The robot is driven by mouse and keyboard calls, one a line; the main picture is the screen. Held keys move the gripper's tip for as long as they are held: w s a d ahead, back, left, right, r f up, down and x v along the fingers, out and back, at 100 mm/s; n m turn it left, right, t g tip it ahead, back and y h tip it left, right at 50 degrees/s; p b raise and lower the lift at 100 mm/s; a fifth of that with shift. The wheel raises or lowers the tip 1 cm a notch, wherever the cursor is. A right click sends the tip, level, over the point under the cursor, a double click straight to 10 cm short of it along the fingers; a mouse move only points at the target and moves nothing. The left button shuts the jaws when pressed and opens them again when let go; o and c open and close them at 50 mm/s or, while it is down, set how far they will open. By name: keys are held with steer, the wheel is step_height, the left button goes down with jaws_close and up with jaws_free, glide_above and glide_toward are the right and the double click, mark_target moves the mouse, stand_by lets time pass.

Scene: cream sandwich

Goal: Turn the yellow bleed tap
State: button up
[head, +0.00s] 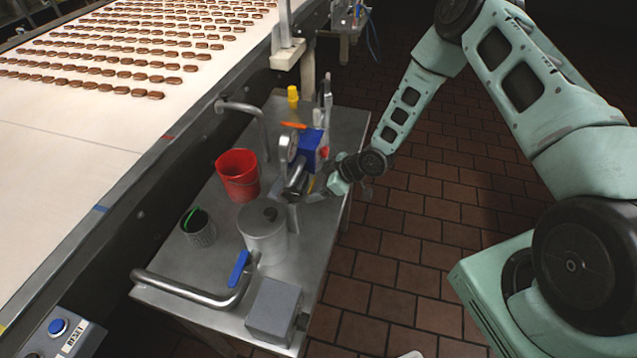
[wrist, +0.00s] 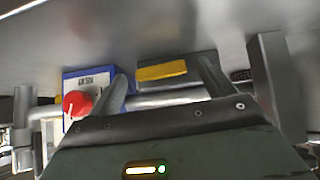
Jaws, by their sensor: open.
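The yellow bleed tap shows in the wrist view as a flat yellow handle (wrist: 162,72) beside a metal pipe. My gripper (wrist: 165,82) is open, with one finger to the left of the yellow handle and one to the right. Small gaps show between the handle and each finger, so it does not look gripped. In the head view my gripper (head: 314,192) is low at the right side of the steel cart, by the pipework under a blue box. I cannot make out the yellow handle there; my gripper and the pipework probably hide it.
A blue box (head: 309,147) with a red knob (wrist: 77,103) is close to my left finger. The steel cart (head: 222,283) holds a red bucket (head: 238,175), a lidded pot (head: 264,235), a blue-handled pipe valve (head: 239,268) and a yellow object (head: 293,94). A conveyor (head: 80,160) runs left.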

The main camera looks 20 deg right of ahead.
steer(key=c, duration=1)
steer(key=shift+f+b, duration=0.15)
steer(key=shift+b, duration=0.2)
steer(key=o, duration=1)
steer(key=shift+d, duration=0.15)
steer(key=b+v, duration=0.1)
steer(key=v, duration=1.6)
steer(key=shift+w+d+r+b, duration=0.2)
steer(key=shift+w+d+b, duration=0.05)
steer(key=shift+b, duration=0.05)
